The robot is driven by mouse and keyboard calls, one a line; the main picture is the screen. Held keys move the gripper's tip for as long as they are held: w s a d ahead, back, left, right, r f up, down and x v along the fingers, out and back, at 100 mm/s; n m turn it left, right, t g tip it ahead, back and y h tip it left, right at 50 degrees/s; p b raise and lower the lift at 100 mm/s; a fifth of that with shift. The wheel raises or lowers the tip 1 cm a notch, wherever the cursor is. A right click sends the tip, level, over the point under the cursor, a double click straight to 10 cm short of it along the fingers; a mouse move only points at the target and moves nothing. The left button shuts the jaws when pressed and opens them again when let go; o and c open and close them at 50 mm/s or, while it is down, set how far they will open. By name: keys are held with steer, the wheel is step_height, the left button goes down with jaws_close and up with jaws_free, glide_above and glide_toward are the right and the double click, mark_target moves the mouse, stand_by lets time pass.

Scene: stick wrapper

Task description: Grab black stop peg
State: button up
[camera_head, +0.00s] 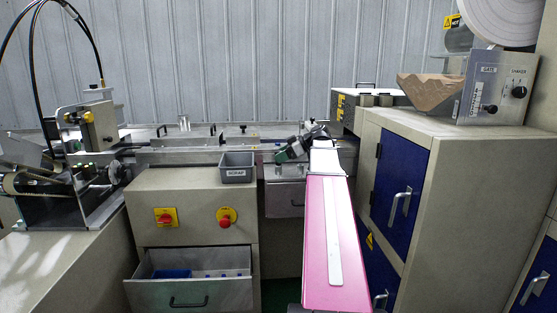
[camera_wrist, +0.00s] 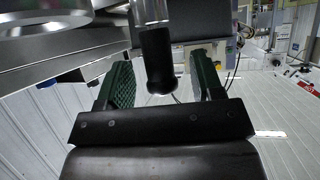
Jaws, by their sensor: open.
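The black stop peg (camera_wrist: 157,62) shows in the wrist view as a dark, round-ended knob on a bright metal shaft. It lies between the two green fingers of my gripper (camera_wrist: 163,72), with a visible gap on each side. My gripper is open and not closed on it. In the head view my gripper (camera_head: 284,154) is at the rail of the machine, just right of the grey scrap bin. I cannot make out the peg there; the gripper and arm crowd that spot.
The scrap bin (camera_head: 237,167) stands on the cabinet close left of my gripper. The metal machine rail (camera_head: 190,154) runs behind it. An open drawer (camera_head: 190,283) juts out below. A tall cabinet with blue doors (camera_head: 400,181) stands on the right.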

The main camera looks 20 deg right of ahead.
steer(key=shift+x, duration=0.75)
steer(key=c, duration=1)
